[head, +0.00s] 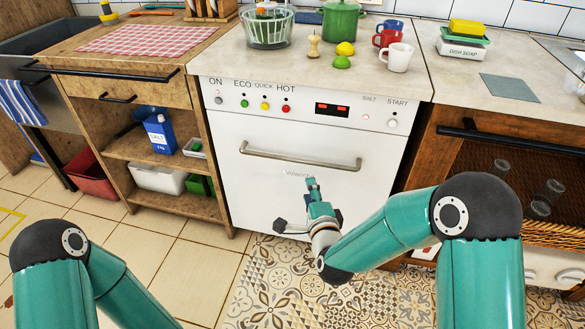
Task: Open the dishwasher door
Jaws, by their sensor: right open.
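The white dishwasher (225,165) stands in the middle of the head view, its door shut and upright. A long metal handle (300,158) runs across the upper part of the door. Above it is a control panel (300,105) with coloured buttons and a red-lit display. My right gripper (313,186) is open and empty in front of the door, just below the handle in the picture. I cannot tell its exact distance from the door, and my right arm hides the door's lower right part. My left gripper is out of view; only its arm shows at the lower left.
The counter above holds a glass bowl (266,28), a green pot (340,20), a white mug (398,57) and several small items. Open wooden shelving (165,148) stands on the left, and a wooden cabinet (425,150) on the right. Tiled floor (150,245) lies clear in front.

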